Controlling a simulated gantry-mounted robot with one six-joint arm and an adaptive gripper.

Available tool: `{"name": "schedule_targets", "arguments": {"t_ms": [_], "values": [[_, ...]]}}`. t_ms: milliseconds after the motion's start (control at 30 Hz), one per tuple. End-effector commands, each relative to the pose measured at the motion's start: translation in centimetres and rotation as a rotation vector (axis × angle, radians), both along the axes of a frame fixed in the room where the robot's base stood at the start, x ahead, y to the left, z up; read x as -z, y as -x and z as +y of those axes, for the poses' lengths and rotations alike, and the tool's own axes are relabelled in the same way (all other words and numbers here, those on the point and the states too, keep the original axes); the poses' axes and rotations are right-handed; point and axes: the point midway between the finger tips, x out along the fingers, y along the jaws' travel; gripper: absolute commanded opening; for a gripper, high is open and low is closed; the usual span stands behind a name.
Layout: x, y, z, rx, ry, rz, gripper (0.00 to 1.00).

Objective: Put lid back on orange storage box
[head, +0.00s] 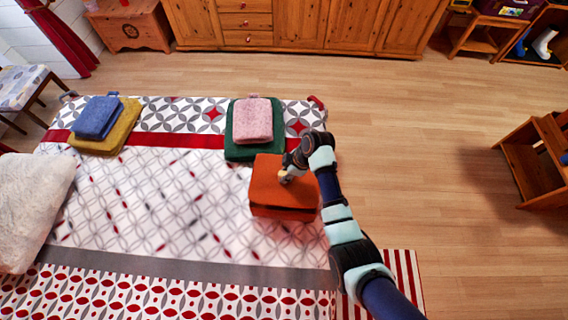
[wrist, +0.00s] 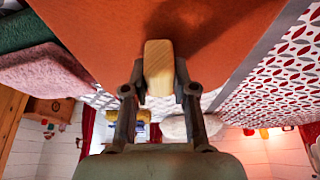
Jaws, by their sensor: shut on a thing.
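The orange lid (head: 267,178) is over the orange storage box (head: 282,213) on the bed, near its right edge. A dark line shows between lid and box at the front. I cannot tell whether the lid rests fully on the rim. My gripper (head: 286,177) is above the lid and shut on its pale wooden knob. In the wrist view, the fingers of my gripper (wrist: 160,88) stand on both sides of the knob (wrist: 159,66), and the lid's orange surface (wrist: 95,25) fills the upper middle. The box's inside is hidden.
A pink folded cloth (head: 252,121) on a green one (head: 237,151) lies just behind the box. A blue folded cloth (head: 97,117) on a yellow one (head: 122,139) lies at the far left. A white pillow (head: 32,208) is at left. The bed's middle is clear.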

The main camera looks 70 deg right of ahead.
Motion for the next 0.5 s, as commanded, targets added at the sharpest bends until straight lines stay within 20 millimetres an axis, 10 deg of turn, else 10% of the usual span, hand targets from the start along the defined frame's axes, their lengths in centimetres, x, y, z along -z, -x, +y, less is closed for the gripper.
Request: {"name": "schedule_targets", "arguments": {"t_ms": [500], "values": [[2.4,0.0,0.0,-0.002,0.001,0.000,0.00]]}}
